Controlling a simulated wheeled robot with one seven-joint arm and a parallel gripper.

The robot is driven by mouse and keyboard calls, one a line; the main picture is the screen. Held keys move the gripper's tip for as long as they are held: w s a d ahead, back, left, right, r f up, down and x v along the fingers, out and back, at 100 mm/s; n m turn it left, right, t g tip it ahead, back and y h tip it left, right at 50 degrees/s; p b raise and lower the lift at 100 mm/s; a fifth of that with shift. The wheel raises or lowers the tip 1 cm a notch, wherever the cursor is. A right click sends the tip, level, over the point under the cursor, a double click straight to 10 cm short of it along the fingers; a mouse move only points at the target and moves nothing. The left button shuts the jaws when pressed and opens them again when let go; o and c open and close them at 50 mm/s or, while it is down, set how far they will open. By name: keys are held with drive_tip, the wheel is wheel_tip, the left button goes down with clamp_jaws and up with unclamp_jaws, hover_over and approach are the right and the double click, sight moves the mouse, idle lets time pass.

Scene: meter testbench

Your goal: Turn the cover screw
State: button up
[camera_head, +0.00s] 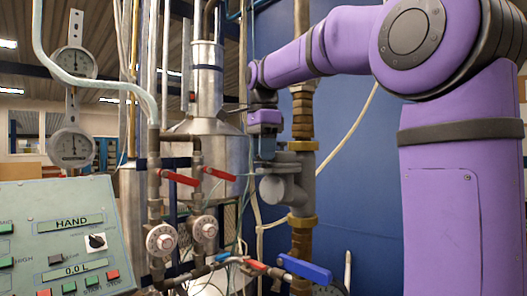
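My purple arm comes in from the right, and my gripper (266,152) points down at its end. It is just above a grey meter body (284,187) mounted on the vertical pipe, at the meter's upper left. The fingers are small and partly lost against the background, so I cannot tell whether they are open or shut, or whether they touch anything. The cover screw is too small or hidden to make out.
Red-handled valves (180,178), two round dials (161,240) and a blue lever (304,268) crowd the left and below. A control panel (70,240) is at lower left. A blue wall (365,180) is behind.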

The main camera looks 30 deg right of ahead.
drive_tip(key=shift+c, duration=1)
drive_tip(key=shift+n, duration=2.4)
drive_tip(key=o, duration=0.9)
wheel_tip(320, 180, up, 11)
drive_tip(key=shift+f, duration=0.1)
drive_tip(key=s+a+f+n+t, duration=0.1)
drive_tip(key=s+f+n, duration=0.4)
drive_tip(key=f, duration=0.5)
drive_tip(key=s+a+f+n+t, duration=0.2)
drive_tip(key=s+a+f+n, duration=0.2)
drive_tip(key=s+f, duration=0.6)
drive_tip(key=s+a+f+n+t, duration=0.2)
drive_tip(key=s+f+n, duration=0.4)
drive_tip(key=f, duration=0.4)
drive_tip(key=shift+s+a+f+n, duration=0.1)
drive_tip(key=shift+s+a+n, duration=0.1)
drive_tip(key=shift+s, duration=0.25)
drive_tip(key=shift+s+a+f+n, duration=0.1)
drive_tip(key=shift+s+a+n, duration=0.1)
drive_tip(key=shift+s, duration=0.2)
